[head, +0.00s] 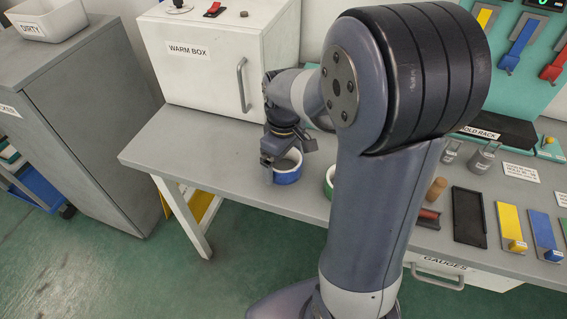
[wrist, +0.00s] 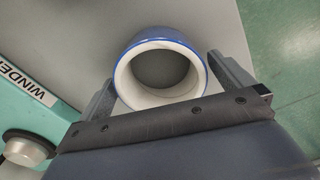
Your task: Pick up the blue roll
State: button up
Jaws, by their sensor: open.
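The blue roll (head: 288,171) stands on the grey table, a blue band around a white core, below the warm box. In the wrist view the blue roll (wrist: 187,47) shows its blue rim and hollow white inside. My gripper (head: 285,157) is at the roll, reaching down from above. In the wrist view my gripper (wrist: 158,78) is open, with one finger on each side of the roll. I cannot tell whether the fingers touch it. My arm hides part of the table to the right of the roll.
A green roll (head: 329,181) stands just right of the blue roll, partly behind my arm. The white warm box (head: 205,75) stands behind. A teal winder (wrist: 25,100) is at the left in the wrist view. The table (head: 190,150) is bare left of the roll.

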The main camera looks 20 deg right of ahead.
jog(key=shift+c, duration=0.2)
jog(key=c, duration=0.8)
jog(key=shift+c, duration=0.2)
